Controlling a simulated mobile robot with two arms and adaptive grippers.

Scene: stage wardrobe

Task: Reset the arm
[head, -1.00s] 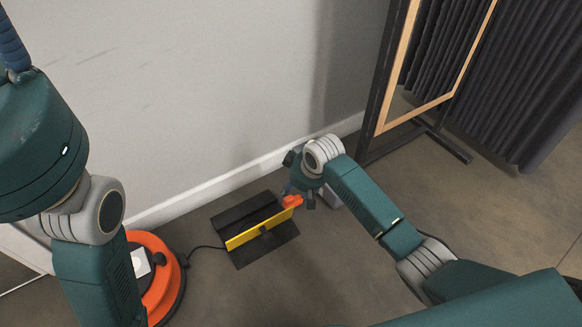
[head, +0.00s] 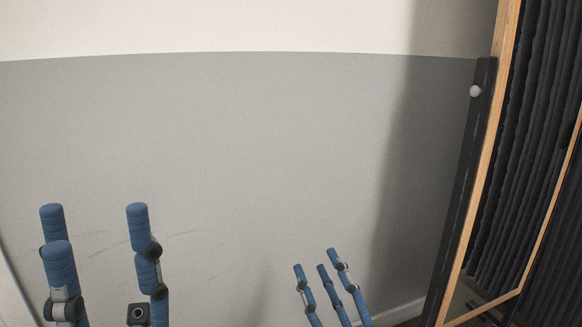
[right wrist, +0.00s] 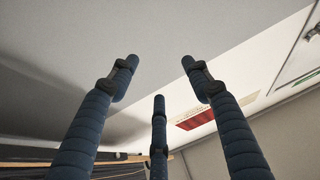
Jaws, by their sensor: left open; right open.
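My left gripper (head: 98,240) stands at the lower left of the head view, its blue fingers pointing up and spread apart. It is open and holds nothing. My right gripper (head: 325,275) is at the bottom middle of the head view, smaller, with its blue fingers also pointing up. It also shows in the right wrist view (right wrist: 160,85), where its fingers are spread and there is nothing between them. Both arms behind the grippers are out of the head view.
A two-tone wall (head: 240,150) fills most of the head view. A wood-framed mirror or panel (head: 491,130) with a dark post stands at the right, before a dark pleated curtain (head: 520,150). The right wrist view shows a red-and-white sign (right wrist: 196,118).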

